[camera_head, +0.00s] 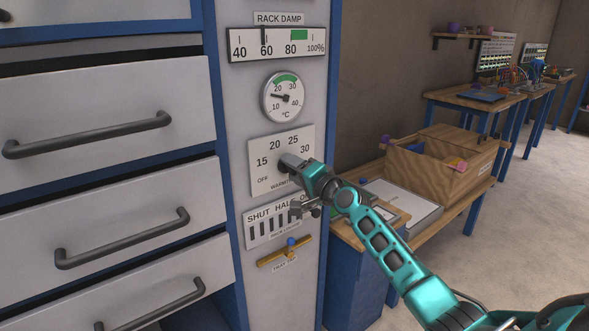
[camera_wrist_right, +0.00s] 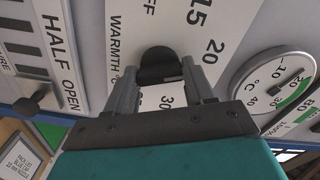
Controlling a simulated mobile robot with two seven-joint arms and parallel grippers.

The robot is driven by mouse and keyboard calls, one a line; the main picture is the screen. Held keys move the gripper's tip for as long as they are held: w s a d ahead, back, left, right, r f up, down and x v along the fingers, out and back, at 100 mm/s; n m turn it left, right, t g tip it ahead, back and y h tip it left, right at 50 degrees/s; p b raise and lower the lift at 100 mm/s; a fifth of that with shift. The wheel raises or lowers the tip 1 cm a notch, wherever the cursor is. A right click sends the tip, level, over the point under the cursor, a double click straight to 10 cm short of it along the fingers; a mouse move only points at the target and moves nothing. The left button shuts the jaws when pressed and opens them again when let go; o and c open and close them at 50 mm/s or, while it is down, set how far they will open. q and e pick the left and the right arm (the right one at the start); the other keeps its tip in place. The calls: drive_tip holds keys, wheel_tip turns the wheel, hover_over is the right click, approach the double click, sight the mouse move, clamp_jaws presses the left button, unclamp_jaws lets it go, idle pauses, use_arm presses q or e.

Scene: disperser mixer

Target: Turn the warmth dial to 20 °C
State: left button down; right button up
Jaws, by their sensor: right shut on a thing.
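The warmth dial plate (camera_head: 262,178) is on the grey panel, marked OFF, 15, 20, 25 and 30. My right gripper (camera_head: 288,163) is at the plate's middle and hides most of the knob in the head view. In the right wrist view, the black warmth dial (camera_wrist_right: 158,63) sits between the two fingers of my right gripper (camera_wrist_right: 164,74), which are shut on it. A small pale mark shows on the knob's lower right, but I cannot tell which number it points to. A finger covers the 25. My left gripper is not in view.
Above the dial is a round °C gauge (camera_head: 283,97), its needle between 10 and 20. A rack damp scale (camera_head: 278,45) is higher up. Below are a shut/half/open slider plate (camera_head: 262,232) and a brass tray tap (camera_head: 285,251). Drawers with handles stand left; a wooden bench stands right.

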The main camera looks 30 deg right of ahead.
idle(0.4)
drive_tip(key=o, duration=1)
drive_tip(key=shift+o, duration=0.2)
drive_tip(key=shift+s, duration=0.1)
use_arm(q)
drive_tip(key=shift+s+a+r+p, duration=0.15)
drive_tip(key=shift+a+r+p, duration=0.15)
drive_tip(key=shift+p, duration=0.4)
use_arm(e)
drive_tip(key=s+d, duration=0.1)
drive_tip(key=s, duration=1.1)
drive_tip(key=shift+s, duration=0.35)
drive_tip(key=shift+f, duration=0.1)
